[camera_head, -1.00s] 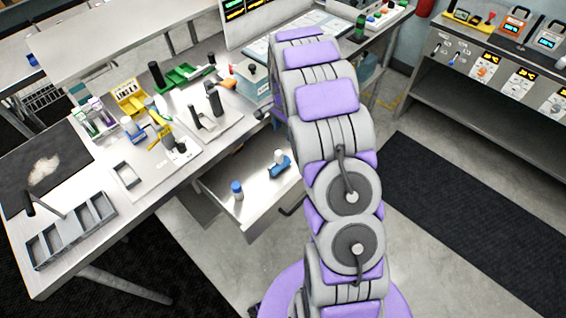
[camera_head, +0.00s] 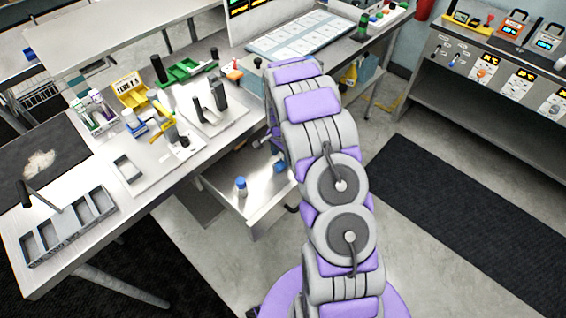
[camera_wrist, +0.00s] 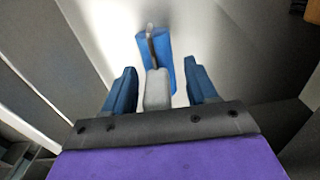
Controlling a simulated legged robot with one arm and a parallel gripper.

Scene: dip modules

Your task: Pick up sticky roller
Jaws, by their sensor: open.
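The sticky roller shows in the wrist view as a blue cylinder (camera_wrist: 162,45) with a thin metal rod and a grey handle (camera_wrist: 157,90). It lies on the bright floor of the open drawer (camera_head: 252,207). My gripper (camera_wrist: 160,66) is open, with one dark blue finger on each side of the grey handle. Gaps show between the handle and both fingers. My arm hides most of my gripper there.
The drawer walls surround the space around my gripper. The workbench (camera_head: 190,170) above holds a yellow box (camera_head: 130,92), a grey divided tray (camera_head: 68,228) and several tools.

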